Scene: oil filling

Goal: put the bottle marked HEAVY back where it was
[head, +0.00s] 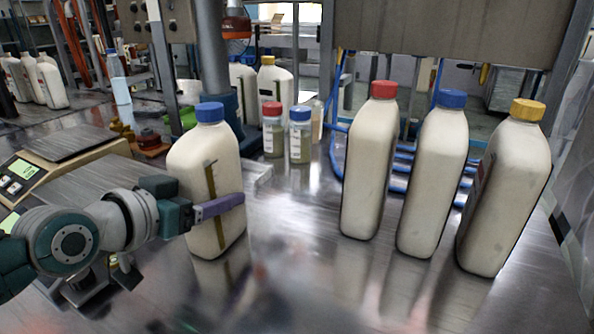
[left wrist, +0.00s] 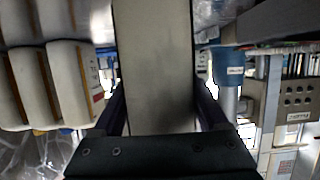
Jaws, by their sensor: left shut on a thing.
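My left gripper (head: 217,207) is shut on a white bottle with a blue cap (head: 205,160), left of centre in the head view. The bottle is upright, with a dark vertical strip on its side. I cannot tell whether its base touches the metal table. In the left wrist view the held bottle (left wrist: 155,60) fills the space between the fingers. Three similar bottles stand at the right: one red-capped (head: 369,165), one blue-capped (head: 433,180), one yellow-capped (head: 505,190). No HEAVY marking is readable on any bottle. My right gripper is not in view.
A scale (head: 75,160) with a lit display is at the left. Two small jars, red-capped (head: 273,135) and blue-capped (head: 300,140), stand behind the held bottle. A grey post (head: 212,60) rises behind it. The metal table (head: 300,240) is clear between the held bottle and the three bottles.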

